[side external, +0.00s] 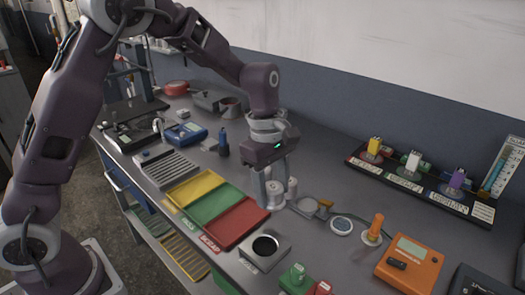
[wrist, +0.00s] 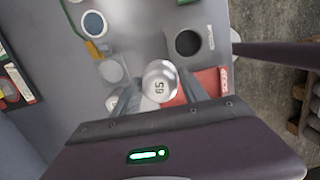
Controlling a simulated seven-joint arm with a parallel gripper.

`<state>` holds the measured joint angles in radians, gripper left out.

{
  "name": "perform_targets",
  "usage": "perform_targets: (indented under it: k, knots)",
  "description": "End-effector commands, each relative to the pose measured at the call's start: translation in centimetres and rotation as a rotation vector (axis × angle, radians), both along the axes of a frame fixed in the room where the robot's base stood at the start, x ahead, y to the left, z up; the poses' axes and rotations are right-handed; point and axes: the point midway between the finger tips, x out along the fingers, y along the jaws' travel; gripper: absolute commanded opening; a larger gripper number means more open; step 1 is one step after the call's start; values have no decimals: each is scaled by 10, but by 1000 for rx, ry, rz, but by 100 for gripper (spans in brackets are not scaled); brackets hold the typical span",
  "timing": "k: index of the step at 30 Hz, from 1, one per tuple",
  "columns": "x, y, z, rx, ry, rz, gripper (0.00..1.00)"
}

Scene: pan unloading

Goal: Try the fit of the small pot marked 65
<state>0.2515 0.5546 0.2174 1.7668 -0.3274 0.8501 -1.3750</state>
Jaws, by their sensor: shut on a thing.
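The small metal pot marked 65 (wrist: 160,78) is upright between the fingers of my gripper (wrist: 160,92), its marked top facing the wrist camera. In the side view the pot (side external: 274,194) is between the fingertips of my gripper (side external: 275,187), which is shut on it. I cannot tell whether its base touches the bench. A grey block with a round dark hole (side external: 284,254) lies in front of the gripper; the block also shows in the wrist view (wrist: 207,27). The hole is empty.
Another metal pot (side external: 292,186) stands close behind the gripper. Red (side external: 238,224), green (side external: 213,205) and yellow (side external: 194,188) trays lie to the left. A round plate (side external: 304,207), a dial (side external: 341,226), an orange-handled tool (side external: 375,229) and an orange device (side external: 409,262) lie to the right.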

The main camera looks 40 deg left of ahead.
Motion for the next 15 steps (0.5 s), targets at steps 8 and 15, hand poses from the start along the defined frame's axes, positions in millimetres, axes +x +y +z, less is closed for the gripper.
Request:
perform_targets:
  k: [8, 15]
  knots:
    - [-64, -38, -9, 10, 2, -92, 9]
    - [-66, -38, -22, 10, 4, -94, 9]
